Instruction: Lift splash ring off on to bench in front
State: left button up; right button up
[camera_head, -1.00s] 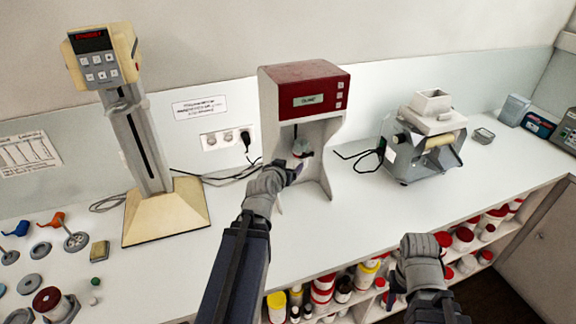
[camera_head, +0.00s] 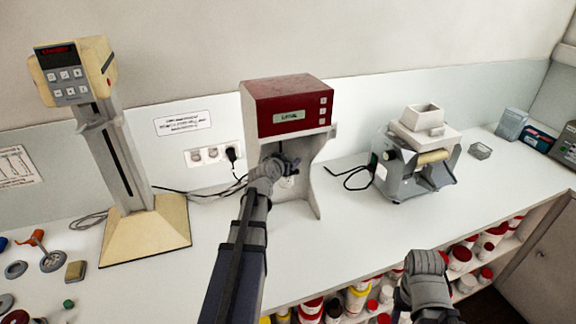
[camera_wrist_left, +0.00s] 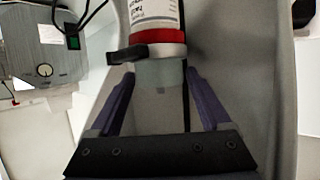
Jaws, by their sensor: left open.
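My left gripper (camera_head: 284,163) is inside the front recess of the red-topped mixer (camera_head: 290,98), just below its head. In the left wrist view its two purple fingers (camera_wrist_left: 155,88) are apart, one on each side of a grey-white cylinder (camera_wrist_left: 160,75). A red and white band (camera_wrist_left: 160,40) with a black tab (camera_wrist_left: 127,55) shows just beyond the fingertips, against a labelled white body (camera_wrist_left: 155,10). I cannot tell which of these parts is the splash ring. The wrist hides most of them in the head view. My right gripper (camera_head: 425,282) is low, in front of the bench; its fingers are hidden.
A beige stand with a keypad (camera_head: 145,230) is on the left. A grey machine with a roller (camera_head: 418,160) is on the right. The white bench in front of the mixer (camera_head: 320,250) is clear. Jars (camera_head: 345,300) fill shelves below. Small parts (camera_head: 52,260) lie far left.

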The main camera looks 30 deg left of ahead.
pick_arm(q)
jog(key=shift+w+a+f, duration=0.1)
jog(key=shift+w+f, duration=0.1)
jog(key=shift+w, duration=0.25)
jog(key=c, duration=1.1)
jog(key=shift+r, duration=0.1)
jog(key=shift+r+p, duration=1.05)
jog(key=shift+r+p, duration=1.35)
jog(key=s+d, duration=0.4)
jog(key=d, duration=0.1)
jog(key=shift+s+d, duration=0.15)
jog(key=shift+s, duration=0.15)
dwell(0.4)
